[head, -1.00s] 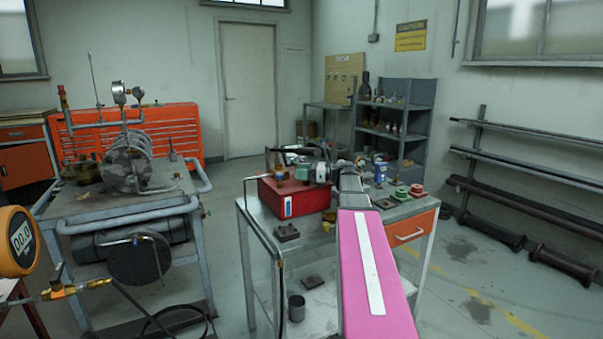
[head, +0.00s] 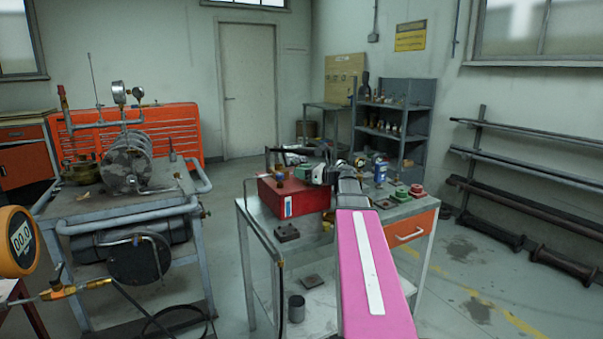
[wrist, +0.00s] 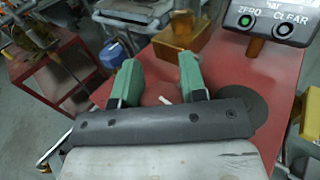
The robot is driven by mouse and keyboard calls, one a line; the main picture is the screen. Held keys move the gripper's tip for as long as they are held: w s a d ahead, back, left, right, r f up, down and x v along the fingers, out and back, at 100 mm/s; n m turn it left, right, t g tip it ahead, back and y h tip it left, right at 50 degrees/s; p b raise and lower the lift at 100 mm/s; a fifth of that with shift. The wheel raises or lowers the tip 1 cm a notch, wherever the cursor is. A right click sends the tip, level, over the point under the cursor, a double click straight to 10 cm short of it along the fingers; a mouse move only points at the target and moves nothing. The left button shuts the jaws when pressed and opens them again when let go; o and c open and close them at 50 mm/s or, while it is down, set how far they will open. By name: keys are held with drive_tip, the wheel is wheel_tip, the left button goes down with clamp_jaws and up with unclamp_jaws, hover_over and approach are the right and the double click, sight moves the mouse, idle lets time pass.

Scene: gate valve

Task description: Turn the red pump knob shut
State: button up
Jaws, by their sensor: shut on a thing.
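The red pump (head: 292,197) sits on the grey metal bench, left of my pink arm. My gripper (head: 306,174) is at the pump's top right; it shows in the wrist view (wrist: 158,78) with two green fingers apart over the red top. It is shut on the pump knob, which is mostly hidden by the fingers and gripper body. A small pale pin (wrist: 166,100) shows between the fingers. A dark grey disc (wrist: 240,108) lies beside the right finger. I cannot see how far the knob is turned.
A brass block (wrist: 182,38) and a box with ZERO and CLEAR buttons (wrist: 268,24) stand near the fingers. On the bench (head: 255,222), a blue can (head: 381,173) and red and green parts (head: 416,190) stand right of my arm.

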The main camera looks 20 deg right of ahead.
drive_tip(key=m+t+h, duration=0.3)
drive_tip(key=m+h, duration=0.1)
drive_tip(key=h, duration=0.1)
drive_tip(key=m+t+h, duration=0.2)
drive_tip(key=h, duration=0.1)
drive_tip(key=shift+w+d+t, duration=0.15)
drive_tip(key=shift+d+t, duration=0.1)
drive_tip(key=shift+t, duration=0.05)
drive_tip(key=shift+w+d+m+t+h, duration=0.1)
drive_tip(key=shift+d+m+t+h, duration=0.15)
drive_tip(key=shift+m+h, duration=1.05)
drive_tip(key=shift+w+d+m+t+h, duration=0.15)
drive_tip(key=shift+m+h, duration=0.65)
drive_tip(key=shift+h, duration=1)
drive_tip(key=shift+d+m+h, duration=0.1)
drive_tip(key=shift+m+h, duration=0.2)
drive_tip(key=shift+h, duration=0.1)
drive_tip(key=o, duration=0.9)
drive_tip(key=shift+s, duration=0.2)
